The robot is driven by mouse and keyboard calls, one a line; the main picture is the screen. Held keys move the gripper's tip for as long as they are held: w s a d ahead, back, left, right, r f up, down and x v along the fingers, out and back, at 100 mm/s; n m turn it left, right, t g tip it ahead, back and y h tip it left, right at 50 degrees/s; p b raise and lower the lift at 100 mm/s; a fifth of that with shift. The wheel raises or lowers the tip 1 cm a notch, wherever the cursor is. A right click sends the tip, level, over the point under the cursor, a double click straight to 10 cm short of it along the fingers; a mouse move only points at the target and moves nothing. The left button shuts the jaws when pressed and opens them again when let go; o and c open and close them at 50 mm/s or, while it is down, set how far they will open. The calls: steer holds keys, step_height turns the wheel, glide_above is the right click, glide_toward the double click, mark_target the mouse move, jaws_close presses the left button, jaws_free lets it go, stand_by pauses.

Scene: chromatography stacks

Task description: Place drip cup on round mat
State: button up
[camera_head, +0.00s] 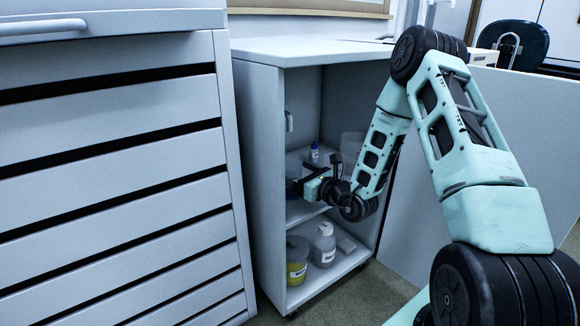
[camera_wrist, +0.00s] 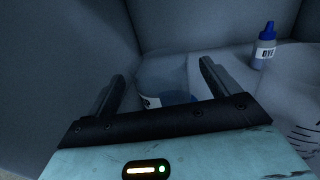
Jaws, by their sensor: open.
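My gripper (camera_head: 299,183) reaches into the open cabinet at its middle shelf. In the wrist view its two fingers (camera_wrist: 157,82) stand wide apart and open. A bluish rounded vessel with a label (camera_wrist: 164,76) shows between and beyond the fingers; its lower part is hidden by the gripper's body. It may be the drip cup, but I cannot tell for sure, nor whether a finger touches it. I cannot make out a round mat in either view.
A clear graduated vessel (camera_head: 352,144) is to the right. The cabinet's side wall (camera_head: 262,160) is close on the left.

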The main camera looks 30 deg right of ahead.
steer(key=s, duration=0.2)
steer(key=s+d+p, duration=0.1)
steer(key=s, duration=0.2)
steer(key=s+p, duration=0.1)
steer(key=s, duration=0.2)
steer(key=shift+s+d, duration=0.1)
steer(key=shift+d, duration=0.05)
